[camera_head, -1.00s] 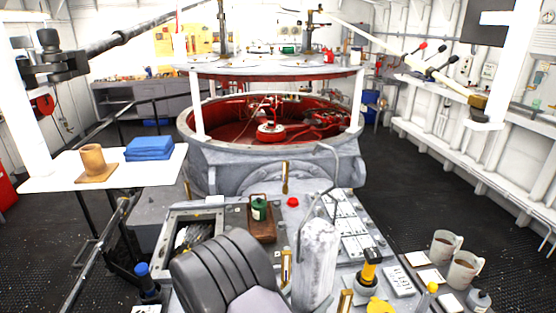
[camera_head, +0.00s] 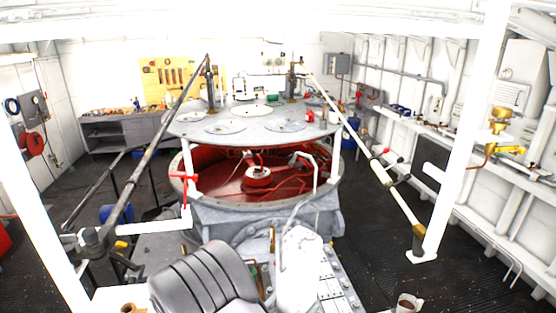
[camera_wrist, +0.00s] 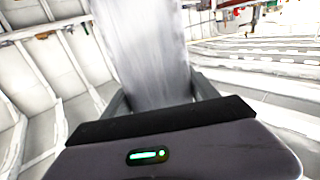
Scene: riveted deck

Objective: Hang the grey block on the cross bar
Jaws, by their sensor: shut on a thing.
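The grey block (camera_head: 301,268), pale and mottled, is at the bottom middle of the head view, with a thin bent hook (camera_head: 314,176) rising from its top. In the wrist view the block (camera_wrist: 145,45) extends up and away between the dark fingers of my gripper (camera_wrist: 160,92), which is shut on it. The gripper's fingers are not clear in the head view. I cannot tell for certain which white member is the cross bar; a short white horizontal bar (camera_head: 150,228) shows at the left, apart from the block.
A round grey platform (camera_head: 250,140) stands over a red-lined ring (camera_head: 190,200) ahead. White posts (camera_head: 465,140) slant down at both sides, with long poles (camera_head: 160,130) near the left one. Dark floor is open at the right.

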